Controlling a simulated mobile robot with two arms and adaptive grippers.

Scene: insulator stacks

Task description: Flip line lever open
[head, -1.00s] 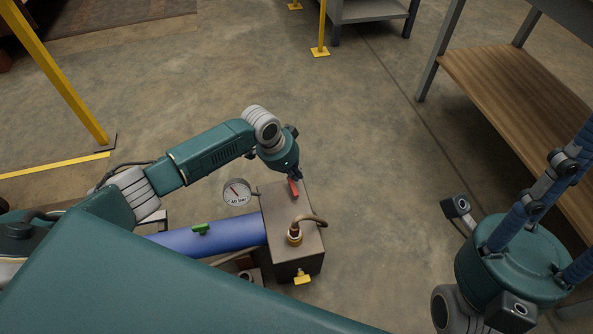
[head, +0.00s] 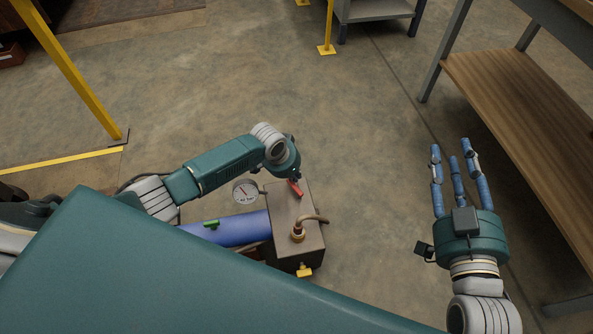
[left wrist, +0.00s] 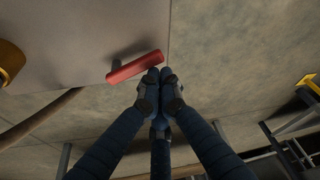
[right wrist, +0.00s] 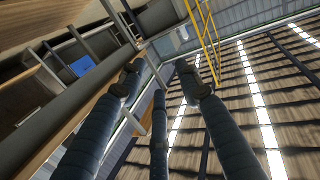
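A red lever (head: 295,188) sits on top of a brown metal box (head: 287,212); it shows larger in the left wrist view (left wrist: 135,67). A green lever (head: 211,224) is on the blue pipe (head: 235,230) left of the box, and a yellow handle (head: 304,271) is at the box's near side. I see no label telling which is the line lever. My left gripper (left wrist: 162,82) has its fingertips together beside the red lever's end, very close; I cannot tell whether they touch. My right gripper (head: 453,150) is open and empty, away from the box.
A wooden-shelved bench (head: 515,125) is at right. Yellow posts (head: 75,80) stand at left. The floor beyond the box is clear.

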